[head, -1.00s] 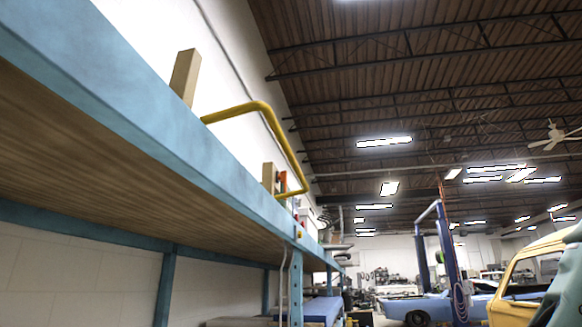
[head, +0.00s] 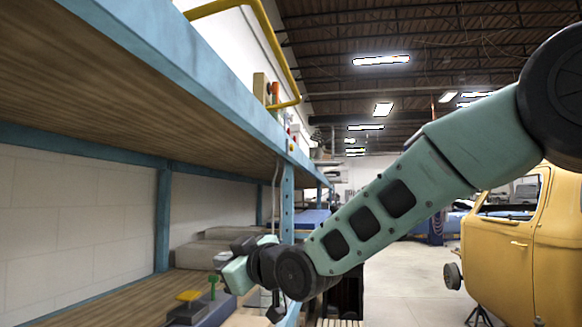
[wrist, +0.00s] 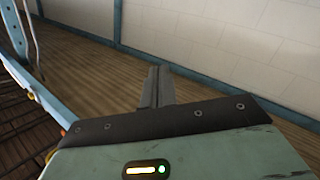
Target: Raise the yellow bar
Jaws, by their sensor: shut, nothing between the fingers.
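The yellow bar (head: 281,60) is a bent tube at the outer edge of the upper blue shelf in the head view. The fingertips are not clear there.
The upper shelf (head: 150,45) overhangs the lower wooden shelf (head: 110,300). A blue post (head: 287,200) stands near my wrist. A yellow vehicle (head: 510,245) stands at right, with open floor between.

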